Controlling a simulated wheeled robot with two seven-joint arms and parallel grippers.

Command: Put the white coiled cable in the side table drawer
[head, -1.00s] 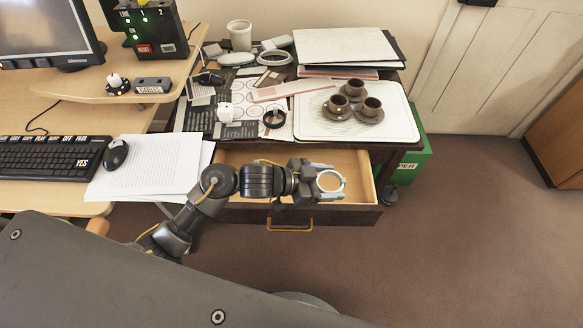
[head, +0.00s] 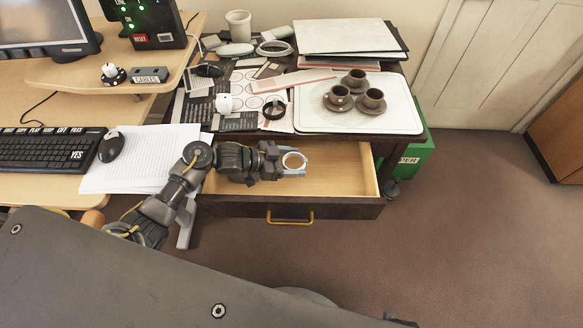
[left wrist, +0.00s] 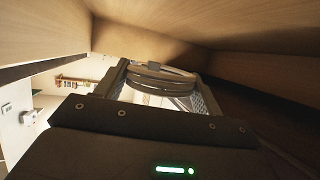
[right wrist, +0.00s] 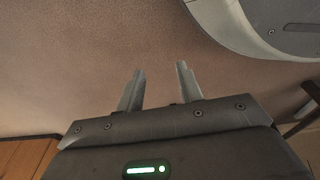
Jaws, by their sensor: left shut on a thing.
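The side table drawer (head: 345,178) stands pulled open, and its visible floor is bare. My left gripper (head: 292,163) is shut on the white coiled cable (head: 294,157), a pale ring between the fingertips, over the drawer's middle. In the left wrist view the cable (left wrist: 158,84) shows as stacked loops between the fingers, with wooden drawer walls close around. I cannot tell whether the cable touches the drawer floor. My right gripper (right wrist: 158,80) shows only in its own wrist view, open and empty above the carpet.
On the table top above the drawer lie a white tray (head: 310,118) with brown cups, papers, a black ring (head: 273,110) and another pale ring (head: 274,48). A green bin (head: 418,152) stands right of the table. The desk with a keyboard (head: 50,152) is at left.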

